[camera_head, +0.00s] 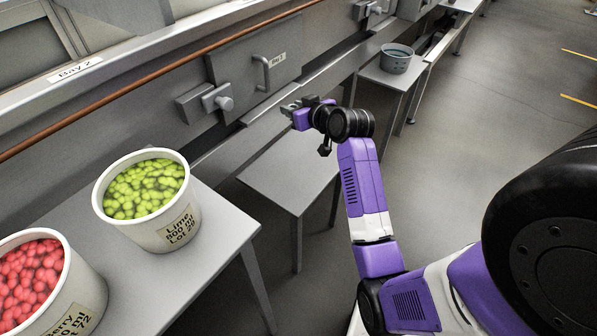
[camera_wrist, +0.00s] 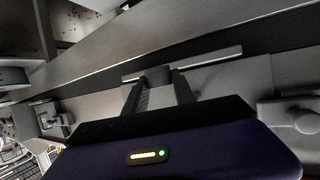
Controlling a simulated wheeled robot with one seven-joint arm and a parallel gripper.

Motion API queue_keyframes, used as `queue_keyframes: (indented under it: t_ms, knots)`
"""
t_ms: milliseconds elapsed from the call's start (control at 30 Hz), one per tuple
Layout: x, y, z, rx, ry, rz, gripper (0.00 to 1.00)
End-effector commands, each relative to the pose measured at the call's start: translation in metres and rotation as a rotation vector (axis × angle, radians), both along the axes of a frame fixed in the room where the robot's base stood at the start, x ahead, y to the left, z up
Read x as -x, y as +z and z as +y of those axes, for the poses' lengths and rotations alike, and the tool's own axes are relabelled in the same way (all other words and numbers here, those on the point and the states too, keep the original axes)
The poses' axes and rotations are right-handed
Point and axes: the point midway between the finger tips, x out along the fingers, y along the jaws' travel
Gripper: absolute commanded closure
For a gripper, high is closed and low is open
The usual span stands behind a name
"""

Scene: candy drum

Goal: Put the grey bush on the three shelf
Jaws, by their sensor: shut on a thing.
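My gripper (camera_head: 289,108) is at the end of my arm in the head view, in front of the machine's side, above a grey side table. In the wrist view my gripper (camera_wrist: 157,88) has its two fingers closed on a small dark grey piece, which I take to be the grey bush (camera_wrist: 155,77). Its shape is mostly hidden between the fingers. In the head view the bush is too small to make out. No shelf marked three can be read in either view.
A bucket of green candies (camera_head: 150,212) and a bucket of red candies (camera_head: 60,290) stand on a table at left. A handled hatch (camera_head: 240,75) and a knob latch (camera_head: 212,102) are on the machine. A grey tub (camera_head: 396,60) stands farther back. The right floor is clear.

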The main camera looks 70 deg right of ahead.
Motion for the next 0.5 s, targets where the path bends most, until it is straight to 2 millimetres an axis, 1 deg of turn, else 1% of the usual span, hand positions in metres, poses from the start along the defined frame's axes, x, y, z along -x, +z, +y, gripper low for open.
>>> queue_keyframes:
  t_ms: [33, 100, 167, 267, 300, 467, 500]
  knots:
    - [0.005, 0.0, -0.006, 0.002, -0.01, -0.003, 1.0]
    - [0.009, -0.002, -0.01, 0.001, -0.014, -0.002, 1.0]
    - [0.01, -0.009, -0.011, -0.002, -0.016, 0.0, 1.0]
    - [0.011, -0.031, -0.011, -0.003, -0.017, 0.002, 1.0]
    - [0.011, -0.041, -0.011, -0.004, -0.016, 0.002, 1.0]
    - [0.011, -0.081, -0.011, -0.002, -0.017, 0.001, 1.0]
    - [0.011, -0.091, -0.011, -0.004, -0.017, 0.002, 1.0]
